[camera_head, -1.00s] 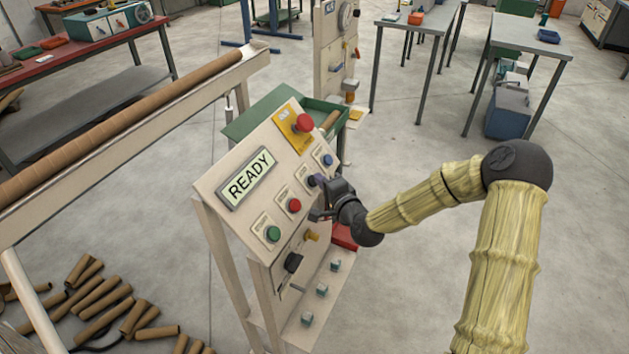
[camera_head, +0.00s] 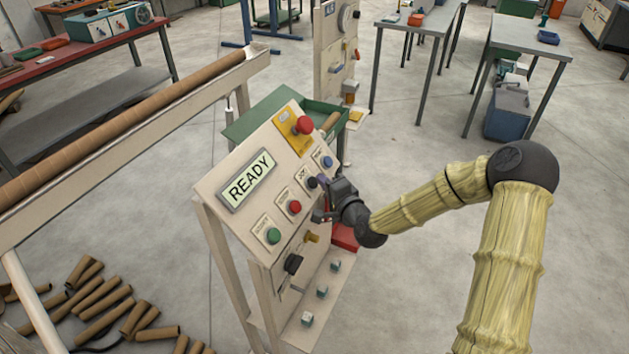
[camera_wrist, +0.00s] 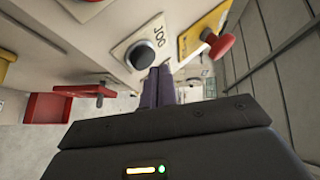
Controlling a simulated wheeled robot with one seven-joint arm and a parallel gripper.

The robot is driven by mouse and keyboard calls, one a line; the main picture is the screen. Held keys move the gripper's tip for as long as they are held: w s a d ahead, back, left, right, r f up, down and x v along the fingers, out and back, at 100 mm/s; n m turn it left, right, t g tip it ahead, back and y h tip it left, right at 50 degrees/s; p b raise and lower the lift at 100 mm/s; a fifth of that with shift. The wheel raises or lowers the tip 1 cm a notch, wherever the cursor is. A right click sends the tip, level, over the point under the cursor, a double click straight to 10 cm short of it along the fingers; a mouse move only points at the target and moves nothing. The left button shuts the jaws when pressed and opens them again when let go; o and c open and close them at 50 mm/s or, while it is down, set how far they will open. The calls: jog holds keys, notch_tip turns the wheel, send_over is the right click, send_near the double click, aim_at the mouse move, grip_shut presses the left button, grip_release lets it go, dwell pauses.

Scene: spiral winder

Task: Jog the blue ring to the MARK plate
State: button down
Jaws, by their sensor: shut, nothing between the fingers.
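The slanted control panel (camera_head: 232,212) has a display (camera_head: 246,181) reading READY. The black JOG button (camera_head: 312,183) is on its right part and shows large in the wrist view (camera_wrist: 143,55), with its JOG label beside it. My gripper (camera_head: 322,180) is shut and empty. In the wrist view its purple fingertips (camera_wrist: 160,74) are close beside the JOG button; I cannot tell whether they touch it. A long brown tube (camera_head: 120,122) lies along the machine's beam. I cannot make out the blue ring or the MARK plate in either view.
Near JOG on the panel are a blue button (camera_head: 327,162), a red button (camera_head: 294,207), a green button (camera_head: 273,236) and a red mushroom button (camera_head: 304,125) on a yellow plate. Loose brown tubes (camera_head: 100,300) lie on the floor at left.

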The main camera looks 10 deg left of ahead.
jog(key=shift+d+r, duration=0.15)
jog(key=d+r+p, duration=0.1)
jog(key=s+d+r+p, duration=0.1)
jog(key=d+r, duration=0.1)
jog(key=shift+s+d+p, duration=0.2)
jog(key=shift+d+p, duration=0.05)
jog(key=shift+p, duration=0.1)
dwell(0.5)
dwell(0.6)
